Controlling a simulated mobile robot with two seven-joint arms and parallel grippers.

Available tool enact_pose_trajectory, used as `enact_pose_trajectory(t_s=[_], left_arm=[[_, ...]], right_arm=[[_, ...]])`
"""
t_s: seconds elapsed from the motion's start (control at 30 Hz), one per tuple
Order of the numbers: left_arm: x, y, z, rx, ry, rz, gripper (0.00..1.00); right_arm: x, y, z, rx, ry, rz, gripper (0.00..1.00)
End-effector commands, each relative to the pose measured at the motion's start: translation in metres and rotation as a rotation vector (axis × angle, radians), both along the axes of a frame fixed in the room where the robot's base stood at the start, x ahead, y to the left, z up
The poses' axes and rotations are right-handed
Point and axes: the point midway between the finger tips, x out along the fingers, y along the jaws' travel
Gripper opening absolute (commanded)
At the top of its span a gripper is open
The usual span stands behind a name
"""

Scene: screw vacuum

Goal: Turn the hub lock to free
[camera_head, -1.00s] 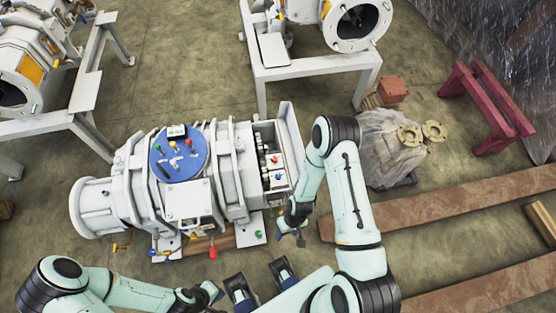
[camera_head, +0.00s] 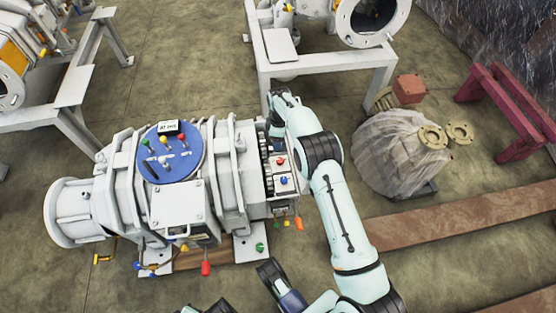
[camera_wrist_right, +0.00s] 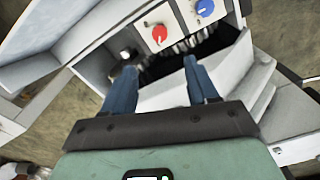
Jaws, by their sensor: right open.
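The white machine (camera_head: 230,175) fills the centre left of the head view. Its right-end box carries a red knob (camera_head: 280,161) and a blue knob (camera_head: 283,181). I cannot tell which part is the hub lock. My right gripper (camera_wrist_right: 159,75) is open, with nothing seen between its fingers, below the knobs in the wrist view.
A blue round panel (camera_head: 175,150) with small coloured levers tops the machine. Coloured handles, including a red one (camera_head: 206,268), hang along its near side. A wrapped bundle (camera_head: 395,155) and wooden beams (camera_head: 455,225) lie to the right. Stands with other machines are behind.

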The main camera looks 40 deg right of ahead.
Motion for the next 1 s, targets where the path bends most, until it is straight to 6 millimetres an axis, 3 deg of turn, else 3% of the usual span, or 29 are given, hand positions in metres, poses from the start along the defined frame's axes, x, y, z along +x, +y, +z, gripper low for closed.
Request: enact_pose_trajectory(t_s=[0.3, 0.6, 0.8, 1.0], left_arm=[[0.015, 0.009, -0.012, 0.021, -0.039, 0.017, 0.00], [-0.007, 0.013, -0.035, 0.020, 0.036, 0.021, 0.00], [-0.015, 0.014, -0.041, 0.018, 0.065, 0.021, 0.00], [-0.016, 0.014, -0.041, 0.017, 0.068, 0.022, 0.00]], right_arm=[[-0.001, 0.000, -0.059, 0.000, 0.006, -0.001, 0.58], [-0.001, 0.000, -0.114, 0.000, 0.001, -0.001, 0.58], [-0.001, 0.000, -0.128, 0.000, 0.001, -0.002, 0.58], [0.000, 0.000, -0.130, 0.000, 0.000, -0.002, 0.58]])
